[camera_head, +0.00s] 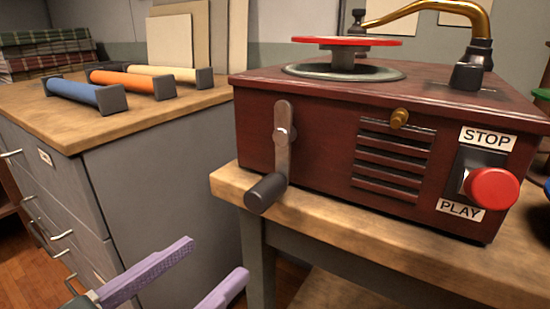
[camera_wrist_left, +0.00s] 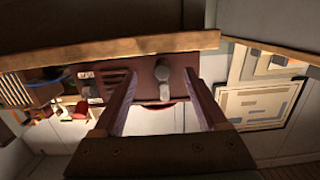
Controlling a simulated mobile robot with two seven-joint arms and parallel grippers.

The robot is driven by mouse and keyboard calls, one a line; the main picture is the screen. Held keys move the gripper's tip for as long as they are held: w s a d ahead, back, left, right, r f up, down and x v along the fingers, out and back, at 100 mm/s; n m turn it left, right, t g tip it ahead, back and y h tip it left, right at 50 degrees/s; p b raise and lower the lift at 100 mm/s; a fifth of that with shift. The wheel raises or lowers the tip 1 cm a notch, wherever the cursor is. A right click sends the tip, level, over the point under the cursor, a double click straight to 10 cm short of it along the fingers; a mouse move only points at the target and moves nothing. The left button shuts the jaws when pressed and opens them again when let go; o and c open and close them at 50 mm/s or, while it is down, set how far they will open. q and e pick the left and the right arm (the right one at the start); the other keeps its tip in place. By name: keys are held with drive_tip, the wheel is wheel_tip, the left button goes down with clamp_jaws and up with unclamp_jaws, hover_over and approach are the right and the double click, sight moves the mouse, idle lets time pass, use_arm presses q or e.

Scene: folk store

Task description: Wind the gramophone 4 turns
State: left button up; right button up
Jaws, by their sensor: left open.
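The gramophone (camera_head: 320,135) is a dark red wooden box on a wooden table, with a red-rimmed turntable (camera_head: 347,41) and a brass arm on top. Its crank (camera_head: 283,140) is on the front face, hanging down, with a dark cylindrical handle (camera_head: 266,191) at its lower end. The crank handle also shows in the left wrist view (camera_wrist_left: 162,72). My left gripper (camera_head: 216,264), with purple fingers, is open and empty, below and left of the handle, apart from it. In the left wrist view the crank appears beyond and between the fingers. My right gripper is not in view.
A red knob (camera_head: 491,188) sits between STOP and PLAY labels on the gramophone's right. The table edge (camera_head: 330,232) runs under the gramophone. A grey drawer cabinet (camera_head: 150,175) stands at left, bearing coloured rolls and folded plaid cloth (camera_head: 45,48). A gap separates cabinet and table.

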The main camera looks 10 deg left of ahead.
sight(253, 204)
use_arm(q)
drive_tip(key=shift+t+h, duration=0.3)
drive_tip(key=shift+t, duration=0.1)
drive_tip(key=b+x, duration=0.1)
drive_tip(key=x, duration=0.2)
drive_tip(key=r+b+x, duration=0.1)
drive_tip(key=b+x, duration=0.1)
drive_tip(key=x, duration=0.2)
drive_tip(key=b+x, duration=0.2)
drive_tip(key=x, duration=0.2)
drive_tip(key=shift+w+r, duration=0.25)
drive_tip(key=shift+r, duration=0.15)
drive_tip(key=shift+r+p, duration=0.15)
drive_tip(key=shift+p, duration=0.2)
drive_tip(key=c, duration=1.1)
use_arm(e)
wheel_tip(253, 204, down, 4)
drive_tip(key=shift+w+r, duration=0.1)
use_arm(q)
drive_tip(key=shift+o, duration=0.2)
